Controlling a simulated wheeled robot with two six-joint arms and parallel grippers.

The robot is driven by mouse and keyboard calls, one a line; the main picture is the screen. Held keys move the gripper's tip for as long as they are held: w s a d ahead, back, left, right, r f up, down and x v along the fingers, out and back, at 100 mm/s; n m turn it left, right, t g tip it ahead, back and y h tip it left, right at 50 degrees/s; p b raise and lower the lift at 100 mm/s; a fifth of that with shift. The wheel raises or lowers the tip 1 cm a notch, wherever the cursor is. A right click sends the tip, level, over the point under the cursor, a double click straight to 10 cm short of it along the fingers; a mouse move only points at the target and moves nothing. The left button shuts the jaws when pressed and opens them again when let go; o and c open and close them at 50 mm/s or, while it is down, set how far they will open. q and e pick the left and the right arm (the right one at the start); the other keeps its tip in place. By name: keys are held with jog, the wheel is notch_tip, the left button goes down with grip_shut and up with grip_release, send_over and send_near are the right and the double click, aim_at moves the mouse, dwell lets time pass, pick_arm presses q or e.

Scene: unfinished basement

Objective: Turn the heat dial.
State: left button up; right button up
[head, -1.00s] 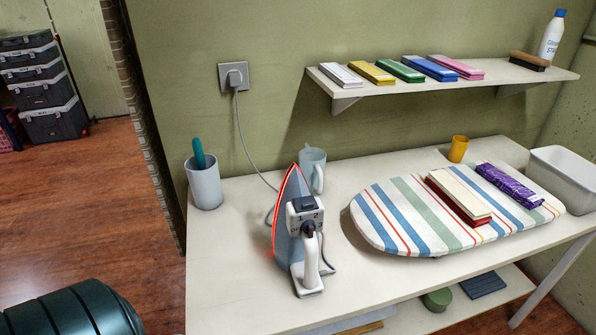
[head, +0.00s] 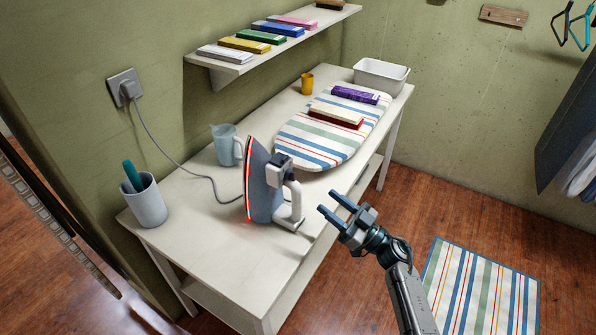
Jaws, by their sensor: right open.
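The iron (head: 262,185) stands upright on its heel on the white table, its soleplate edge glowing red and facing left. The heat dial (head: 284,165) is near the top of the iron by the white handle; its setting is too small to read from here. The iron's grey cord runs to the wall socket (head: 125,87). My right gripper (head: 329,202) is open and empty. In the picture it is just right of the iron's handle, apart from it, near the table's front edge. My left gripper is not in view.
A jug (head: 226,146) and a cup (head: 145,203) stand left of the iron. A shelf (head: 222,74) hangs above. A striped rug (head: 480,295) lies on the floor at right.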

aim_at(299, 188)
jog(key=shift+p+x, duration=1.6)
jog(key=shift+x, duration=3.75)
jog(key=shift+d+r, duration=0.1)
jog(key=shift+r, duration=0.1)
jog(key=shift+c, duration=0.4)
grip_shut()
